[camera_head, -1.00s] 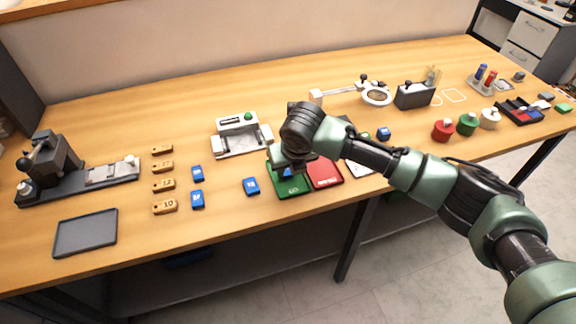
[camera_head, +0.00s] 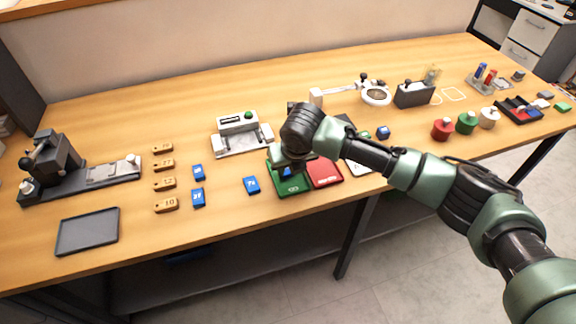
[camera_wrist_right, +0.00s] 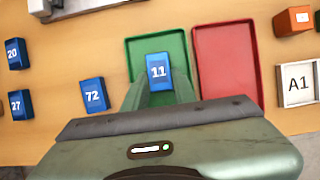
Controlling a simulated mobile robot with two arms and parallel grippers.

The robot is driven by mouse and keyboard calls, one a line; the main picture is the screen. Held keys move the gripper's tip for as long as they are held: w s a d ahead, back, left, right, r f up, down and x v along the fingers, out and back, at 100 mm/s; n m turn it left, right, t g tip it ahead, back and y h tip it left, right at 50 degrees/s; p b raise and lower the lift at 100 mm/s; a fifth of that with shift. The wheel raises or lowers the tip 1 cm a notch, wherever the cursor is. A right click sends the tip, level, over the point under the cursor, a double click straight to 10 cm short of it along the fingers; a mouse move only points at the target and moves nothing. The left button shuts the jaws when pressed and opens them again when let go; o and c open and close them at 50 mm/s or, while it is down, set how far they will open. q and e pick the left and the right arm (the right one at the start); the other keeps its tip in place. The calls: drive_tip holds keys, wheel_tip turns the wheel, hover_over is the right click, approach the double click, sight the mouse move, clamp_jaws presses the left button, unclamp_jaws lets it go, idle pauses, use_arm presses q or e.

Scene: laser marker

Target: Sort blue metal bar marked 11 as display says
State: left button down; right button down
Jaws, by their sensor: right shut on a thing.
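The blue metal bar marked 11 (camera_wrist_right: 158,72) is between the fingertips of my right gripper (camera_wrist_right: 160,88), which is shut on it. In the wrist view the bar lies over the green tray (camera_wrist_right: 172,45), inside its outline. I cannot tell whether it touches the tray floor. In the head view a blue bit of the bar (camera_head: 287,171) shows below my right wrist, over the green tray (camera_head: 292,187); the fingers are mostly hidden there. The red tray (camera_head: 324,172) is right beside the green one. A white device (camera_head: 240,137) with a green button stands behind; no display text is readable.
Other blue bars marked 72 (camera_wrist_right: 94,95), 20 (camera_wrist_right: 17,53) and 27 (camera_wrist_right: 20,104) lie to the left. Several wooden tags (camera_head: 165,205) and a dark tray (camera_head: 87,232) lie farther left. A box labelled A1 (camera_wrist_right: 297,84) is right of the red tray.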

drive_tip(key=c, duration=1.1)
unclamp_jaws()
drive_tip(key=shift+o, duration=0.2)
drive_tip(key=v, duration=0.8)
drive_tip(key=shift+b, duration=0.45)
drive_tip(key=shift+w+f, duration=0.1)
